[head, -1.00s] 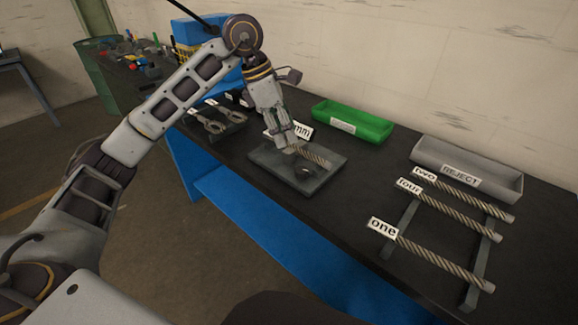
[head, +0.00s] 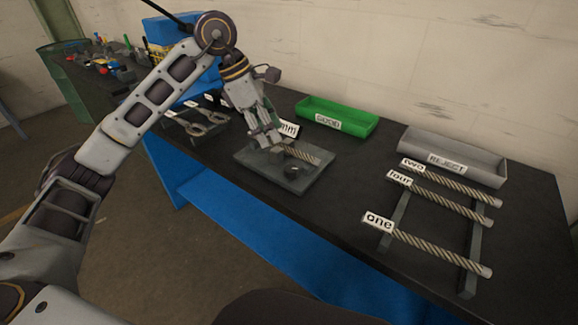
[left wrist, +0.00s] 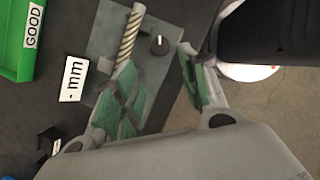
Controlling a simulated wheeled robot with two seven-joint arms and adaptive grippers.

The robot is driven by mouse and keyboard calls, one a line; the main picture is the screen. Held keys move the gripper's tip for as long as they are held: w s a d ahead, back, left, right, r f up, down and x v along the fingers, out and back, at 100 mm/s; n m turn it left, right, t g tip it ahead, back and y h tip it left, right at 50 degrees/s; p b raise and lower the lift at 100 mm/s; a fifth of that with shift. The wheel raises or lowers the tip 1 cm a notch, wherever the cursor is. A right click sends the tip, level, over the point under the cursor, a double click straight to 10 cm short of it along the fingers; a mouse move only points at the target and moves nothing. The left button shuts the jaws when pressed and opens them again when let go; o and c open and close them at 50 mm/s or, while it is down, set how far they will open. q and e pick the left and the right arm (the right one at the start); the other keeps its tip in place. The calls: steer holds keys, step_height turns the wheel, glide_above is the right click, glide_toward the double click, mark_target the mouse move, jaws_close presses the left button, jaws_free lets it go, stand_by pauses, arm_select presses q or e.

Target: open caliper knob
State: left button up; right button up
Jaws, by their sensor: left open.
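The caliper is a grey plate (head: 250,165) on the bench, with a round dark knob (head: 292,172) on it. The knob shows in the left wrist view (left wrist: 159,44) with a small white mark on its face. A short piece of twisted rope (head: 303,154) lies across the plate beside the knob. My left gripper (head: 272,146) is over the far part of the plate, near the rope's left end. It is open; in the left wrist view its fingers (left wrist: 158,65) are spread, with the knob seen between and beyond the tips. Whether it touches anything cannot be told. My right gripper is not seen.
A "mm" label (head: 288,128) stands behind the plate. A green GOOD bin (head: 345,110) and a grey REJECT bin (head: 480,150) are at the back. Labelled ropes one, two and four (head: 440,252) lie on a rack at right. Wrench-like tools (head: 195,125) lie left of the plate.

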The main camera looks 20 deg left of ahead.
mark_target(290, 168)
arm_select(q)
steer(key=b+x, duration=0.1)
steer(key=x, duration=1)
steer(key=shift+f, duration=0.25)
steer(key=shift+x, duration=0.75)
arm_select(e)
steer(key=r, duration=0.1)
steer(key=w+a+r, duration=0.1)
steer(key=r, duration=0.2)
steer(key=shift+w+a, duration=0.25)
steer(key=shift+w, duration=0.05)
arm_select(q)
steer(key=shift+c, duration=0.2)
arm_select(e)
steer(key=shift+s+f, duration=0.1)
arm_select(q)
steer(key=c, duration=0.7)
